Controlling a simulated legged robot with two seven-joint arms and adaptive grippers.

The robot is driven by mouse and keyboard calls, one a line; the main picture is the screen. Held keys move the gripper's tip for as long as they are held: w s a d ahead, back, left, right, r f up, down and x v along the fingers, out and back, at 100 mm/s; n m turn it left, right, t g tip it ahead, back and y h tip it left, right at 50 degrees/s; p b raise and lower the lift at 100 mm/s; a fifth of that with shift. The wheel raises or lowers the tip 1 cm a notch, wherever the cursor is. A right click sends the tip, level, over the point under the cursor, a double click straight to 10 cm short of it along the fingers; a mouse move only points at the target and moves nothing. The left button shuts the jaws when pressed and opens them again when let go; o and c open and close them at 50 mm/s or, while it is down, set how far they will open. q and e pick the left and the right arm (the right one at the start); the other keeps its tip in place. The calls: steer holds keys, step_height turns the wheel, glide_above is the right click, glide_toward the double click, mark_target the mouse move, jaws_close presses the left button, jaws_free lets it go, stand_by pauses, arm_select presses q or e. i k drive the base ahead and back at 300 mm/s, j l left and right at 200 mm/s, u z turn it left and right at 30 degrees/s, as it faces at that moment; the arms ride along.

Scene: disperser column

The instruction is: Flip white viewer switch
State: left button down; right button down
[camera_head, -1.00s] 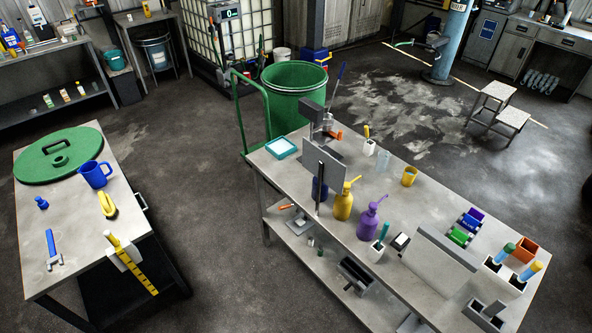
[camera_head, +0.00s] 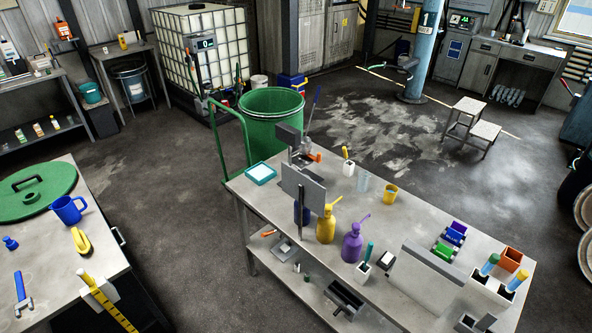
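No part labelled as a white viewer switch can be made out. A pale slanted panel (camera_head: 428,272) stands at the front of the right workbench and may be the viewer; I cannot tell. A small black and white piece (camera_head: 388,259) sits beside its left end, too small to read as a switch. A grey upright plate (camera_head: 304,187) on a stand is farther left on the same bench. Neither of my grippers shows in the view.
The right workbench (camera_head: 340,192) also bears a yellow bottle (camera_head: 325,229), a purple bottle (camera_head: 352,246), a yellow cup (camera_head: 390,194) and a teal-edged tray (camera_head: 261,173). A green barrel (camera_head: 270,125) stands behind it. Open floor (camera_head: 175,190) separates it from the left table.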

mark_target(388, 257)
steer(key=i+j+z, duration=0.4)
steer(key=i+j, duration=0.15)
steer(key=j, duration=0.2)
steer(key=i+j+z, duration=0.2)
steer(key=j, duration=0.2)
steer(key=i, duration=0.05)
